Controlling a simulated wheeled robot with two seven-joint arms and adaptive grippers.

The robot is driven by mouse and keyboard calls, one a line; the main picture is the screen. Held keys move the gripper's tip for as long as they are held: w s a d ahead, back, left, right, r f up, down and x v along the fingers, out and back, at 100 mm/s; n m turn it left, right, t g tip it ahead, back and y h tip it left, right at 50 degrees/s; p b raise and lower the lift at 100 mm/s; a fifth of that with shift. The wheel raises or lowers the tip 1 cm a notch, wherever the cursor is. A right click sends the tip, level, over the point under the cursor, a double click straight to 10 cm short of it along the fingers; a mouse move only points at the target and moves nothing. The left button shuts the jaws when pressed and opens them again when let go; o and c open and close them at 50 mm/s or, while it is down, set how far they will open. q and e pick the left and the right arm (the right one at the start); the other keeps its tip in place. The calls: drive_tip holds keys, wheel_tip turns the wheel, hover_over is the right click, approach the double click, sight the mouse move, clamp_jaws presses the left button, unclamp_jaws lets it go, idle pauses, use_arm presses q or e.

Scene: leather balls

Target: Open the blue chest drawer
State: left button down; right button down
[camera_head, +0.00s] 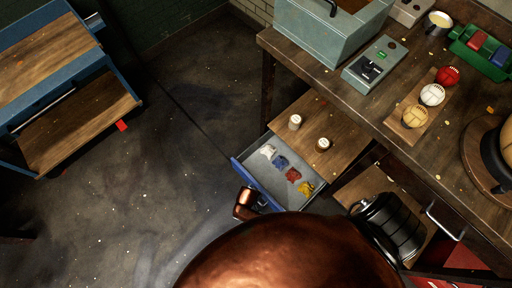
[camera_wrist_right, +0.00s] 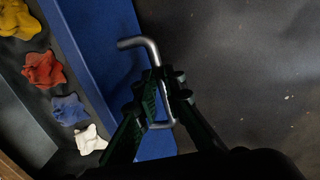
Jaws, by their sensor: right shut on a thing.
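The blue chest drawer (camera_head: 243,175) stands open below the workbench in the head view. Its grey inside holds a white, a blue, a red and a yellow cloth-like piece. In the right wrist view its blue front (camera_wrist_right: 98,42) carries a bent metal handle (camera_wrist_right: 151,46). My right gripper (camera_wrist_right: 163,88) has its dark fingers closed around the handle bar. In the head view my copper-coloured arm covers the area in front of the drawer, hiding the handle and that gripper. My left gripper is not in view.
The workbench (camera_head: 318,75) carries a grey-green box (camera_head: 330,32), a control box (camera_head: 374,64) and a board with three balls. A black canister-like object (camera_head: 388,226) is right of the drawer. A blue-framed wooden unit (camera_head: 78,118) stands left.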

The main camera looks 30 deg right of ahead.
drive_tip(key=shift+s+a+f, duration=0.1)
drive_tip(key=c, duration=2)
unclamp_jaws()
